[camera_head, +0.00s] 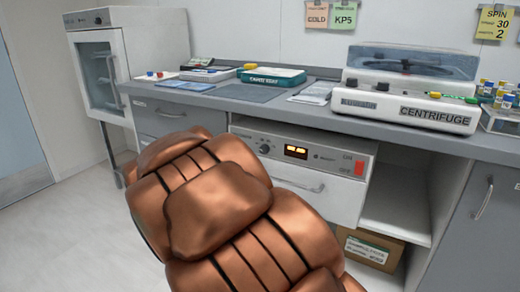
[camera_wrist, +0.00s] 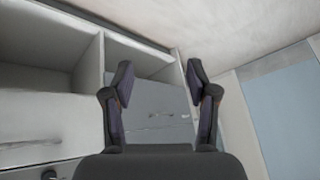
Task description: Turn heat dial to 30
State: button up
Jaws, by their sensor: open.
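A white drawer-like unit (camera_head: 318,190) sits under the counter with a control panel on its front. A small dark dial (camera_head: 264,149) is on the panel's left, left of a lit orange display (camera_head: 296,152); its setting is too small to read. A red switch (camera_head: 359,168) is at the panel's right, near small on/off lettering. My copper arm covers the lower left of the unit. My gripper is hidden in the head view. In the wrist view my gripper (camera_wrist: 159,82) is open and empty, pointing towards grey cabinet fronts, apart from any dial.
On the counter (camera_head: 300,108) stand a centrifuge (camera_head: 408,104) with dark knobs, a teal tray (camera_head: 272,76) and a rack of tubes (camera_head: 500,98). A cardboard box (camera_head: 372,250) is in the open shelf at right. A glass-door cabinet (camera_head: 108,75) stands at left; the floor (camera_head: 60,240) there is clear.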

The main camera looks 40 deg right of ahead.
jog(key=w+d+r+m+t+h, duration=0.2)
jog(key=w+d+h, duration=0.1)
jog(key=w+d, duration=0.4)
jog(key=m+g+h+p, duration=0.3)
jog(key=m+h, duration=0.4)
jog(key=h, duration=0.6)
send_near(263, 150)
jog(key=d, duration=0.2)
jog(key=shift+w+b+x, duration=0.15)
jog(key=shift+b+x, duration=0.25)
jog(key=shift+x, duration=1.25)
jog(key=shift+w+b+x, duration=0.15)
jog(key=shift+b+x, duration=0.25)
jog(key=shift+x, duration=1.25)
jog(key=shift+f, duration=0.1)
jog(key=shift+a, duration=0.1)
grip_shut()
